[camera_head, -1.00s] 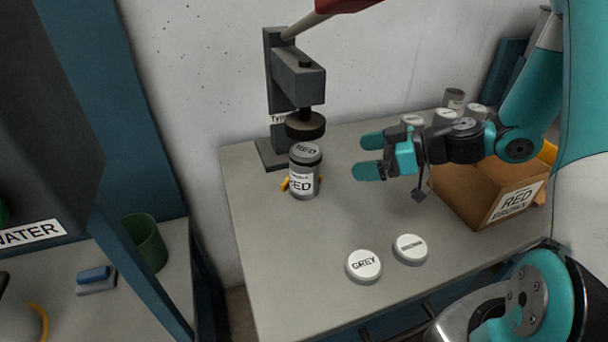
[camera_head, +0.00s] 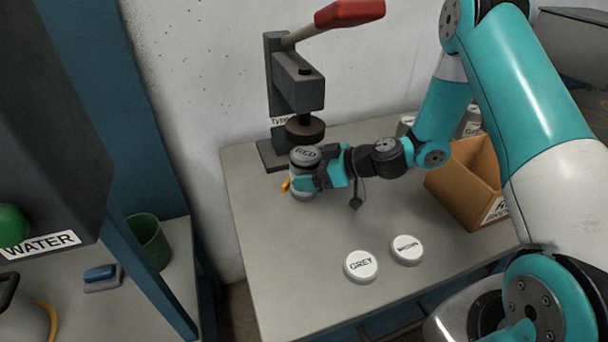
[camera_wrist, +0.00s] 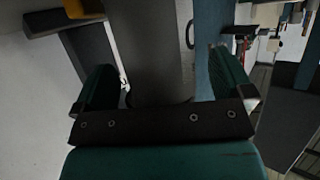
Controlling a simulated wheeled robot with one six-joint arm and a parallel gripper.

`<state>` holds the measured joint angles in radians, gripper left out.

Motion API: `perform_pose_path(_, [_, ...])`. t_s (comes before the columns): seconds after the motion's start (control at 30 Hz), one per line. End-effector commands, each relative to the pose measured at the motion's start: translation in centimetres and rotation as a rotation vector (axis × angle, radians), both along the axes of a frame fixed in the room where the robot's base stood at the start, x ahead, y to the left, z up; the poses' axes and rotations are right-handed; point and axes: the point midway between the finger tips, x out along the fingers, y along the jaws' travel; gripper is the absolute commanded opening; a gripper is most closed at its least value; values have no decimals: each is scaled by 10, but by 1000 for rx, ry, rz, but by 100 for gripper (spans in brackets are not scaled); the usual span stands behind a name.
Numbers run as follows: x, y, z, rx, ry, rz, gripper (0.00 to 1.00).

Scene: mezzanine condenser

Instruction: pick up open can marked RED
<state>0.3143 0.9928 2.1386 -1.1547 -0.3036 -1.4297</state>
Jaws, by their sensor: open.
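The can marked RED (camera_head: 304,155) stands upright on the grey bench, just in front of the press. Its top bears the word RED, and most of its labelled side is hidden behind my gripper. My gripper (camera_head: 306,183) is at the can from the right, with its teal fingers level with the can's side. In the wrist view, my gripper (camera_wrist: 165,85) has its two fingers wide apart. A dark grey shape fills the gap between them; I cannot tell whether it is the can. Whether the fingers touch the can is not clear.
A press (camera_head: 297,85) with a red handle stands behind the can. A white GREY lid (camera_head: 361,265) and another white lid (camera_head: 406,249) lie at the front. A cardboard box (camera_head: 462,185) is on the right, below my arm. The left front of the bench is clear.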

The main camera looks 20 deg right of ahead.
Motion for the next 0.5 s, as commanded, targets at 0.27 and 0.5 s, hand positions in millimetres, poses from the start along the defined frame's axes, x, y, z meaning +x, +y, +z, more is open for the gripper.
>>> perform_pose_path(0.27, [0, 0, 0, 0, 0, 0, 69])
perform_pose_path(0.5, [0, 0, 0, 0, 0, 0, 35])
